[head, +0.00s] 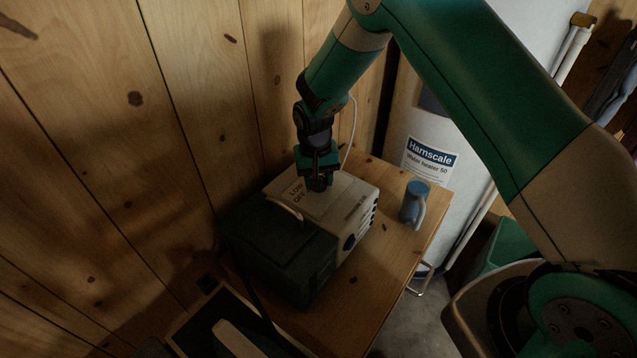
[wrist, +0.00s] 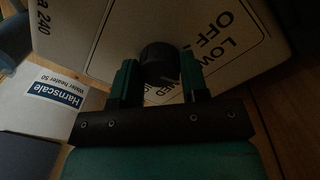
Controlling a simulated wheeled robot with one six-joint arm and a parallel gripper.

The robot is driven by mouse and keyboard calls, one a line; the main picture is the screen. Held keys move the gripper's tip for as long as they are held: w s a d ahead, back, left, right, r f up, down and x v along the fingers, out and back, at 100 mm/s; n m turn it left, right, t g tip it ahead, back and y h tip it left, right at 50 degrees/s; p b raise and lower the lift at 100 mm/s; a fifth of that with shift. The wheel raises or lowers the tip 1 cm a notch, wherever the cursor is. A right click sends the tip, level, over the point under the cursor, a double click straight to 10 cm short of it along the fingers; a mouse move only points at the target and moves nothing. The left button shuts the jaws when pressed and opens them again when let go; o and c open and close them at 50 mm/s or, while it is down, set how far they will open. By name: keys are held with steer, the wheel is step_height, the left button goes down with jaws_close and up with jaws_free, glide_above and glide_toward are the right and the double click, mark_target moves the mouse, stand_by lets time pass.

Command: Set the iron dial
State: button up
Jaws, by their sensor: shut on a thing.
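The iron's dial is a round black knob (wrist: 159,60) on the labelled top of a cream box (head: 352,208). In the wrist view, the words LOW and OFF show on a white label (wrist: 226,30) to the right of the knob, and MED is partly hidden by my gripper. My gripper (wrist: 158,80) is shut on the knob, with one green finger on each side. In the head view, my gripper (head: 320,182) points down onto the box top and hides the knob. I cannot make out a pointer mark on the knob or which setting it faces.
A dark box (head: 285,255) with a pale handle adjoins the cream box on the wooden table (head: 385,268). A blue mug (head: 411,205) stands to the right, near the table edge. A plank wall (head: 180,100) is behind, and a white water heater (head: 425,125) stands beyond the table.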

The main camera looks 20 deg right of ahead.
steer(key=n+b, duration=0.2)
steer(key=n, duration=0.3)
steer(key=shift+n, duration=0.3)
steer(key=n+b, duration=0.1)
steer(key=n, duration=0.4)
steer(key=shift+b, duration=0.3)
steer(key=o, duration=0.9)
steer(key=shift+o, duration=0.2)
step_height(320, 180, up, 18)
steer(key=b, duration=0.3)
steer(key=shift+s+a+f, duration=0.25)
steer(key=shift+s, duration=0.05)
steer(key=shift+s, duration=0.1)
steer(key=s+a+r+m+y, duration=0.1)
steer(key=s+a+y, duration=0.1)
steer(key=s, duration=1.2)
steer(key=s+a+r+y, duration=0.1)
steer(key=s+r+y, duration=0.1)
steer(key=s, duration=1.3)
steer(key=shift+s+a+m+y, duration=0.15)
steer(key=shift+a+m+y, duration=0.25)
